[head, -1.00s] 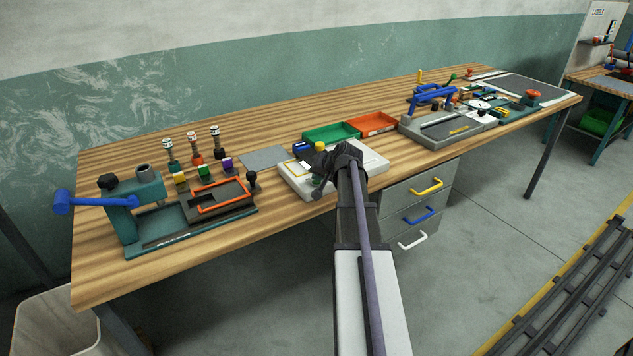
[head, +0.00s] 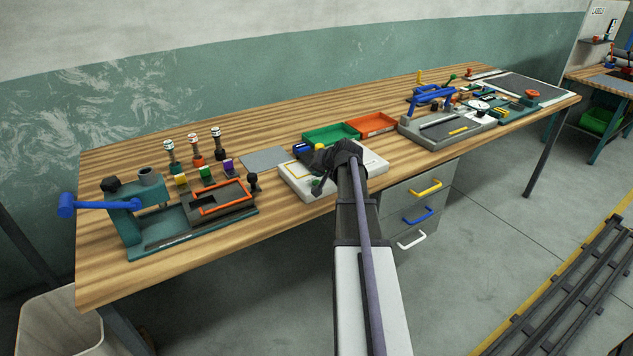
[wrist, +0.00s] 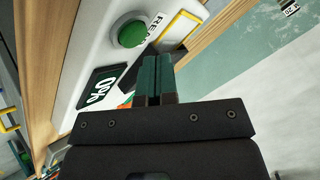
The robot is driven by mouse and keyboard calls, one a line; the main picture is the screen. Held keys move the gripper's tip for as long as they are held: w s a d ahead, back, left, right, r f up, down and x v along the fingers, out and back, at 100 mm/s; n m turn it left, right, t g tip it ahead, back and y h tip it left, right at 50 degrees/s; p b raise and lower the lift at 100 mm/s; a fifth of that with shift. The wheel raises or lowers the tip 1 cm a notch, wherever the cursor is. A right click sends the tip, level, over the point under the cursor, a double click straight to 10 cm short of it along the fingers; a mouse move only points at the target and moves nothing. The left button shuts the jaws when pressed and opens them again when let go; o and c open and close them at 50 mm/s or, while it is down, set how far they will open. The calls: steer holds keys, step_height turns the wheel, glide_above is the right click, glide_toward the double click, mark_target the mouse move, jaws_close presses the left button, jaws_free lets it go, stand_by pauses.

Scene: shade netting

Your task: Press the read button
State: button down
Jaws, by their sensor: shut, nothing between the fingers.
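The read button is a round green button (wrist: 130,34) on a white device, beside a READ label (wrist: 157,24) in the wrist view. A dark display (wrist: 100,88) sits on the same face. In the head view the white device (head: 375,162) stands near the bench's front edge, partly hidden by my arm. My gripper (wrist: 156,60) is shut and empty, its teal-padded fingertips beside the button and label and apart from the button in the picture. The gap in depth is hard to judge. In the head view my dark gripper (head: 322,160) is over the device.
A green tray (head: 330,133) and an orange tray (head: 377,123) lie behind the device. A grey mat (head: 264,158) and a teal press (head: 140,205) with a blue lever are to the left. A grey fixture (head: 440,130) with a blue handle stands to the right.

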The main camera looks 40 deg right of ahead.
mark_target(318, 182)
step_height(318, 182, up, 5)
steer(key=p, duration=0.4)
steer(key=shift+p, duration=0.35)
steer(key=shift+f, duration=0.1)
steer(key=s+a+f+n+g, duration=0.1)
steer(key=s+a+n+g, duration=0.2)
steer(key=a, duration=1)
steer(key=s+a+f+n+g, duration=0.2)
steer(key=s+a, duration=0.6)
steer(key=a, duration=0.5)
steer(key=s+a+f+n+g, duration=0.2)
steer(key=s+a+n+g, duration=0.2)
steer(key=a, duration=0.9)
steer(key=s, duration=0.2)
steer(key=shift+s+a, duration=0.25)
steer(key=shift+s, duration=0.05)
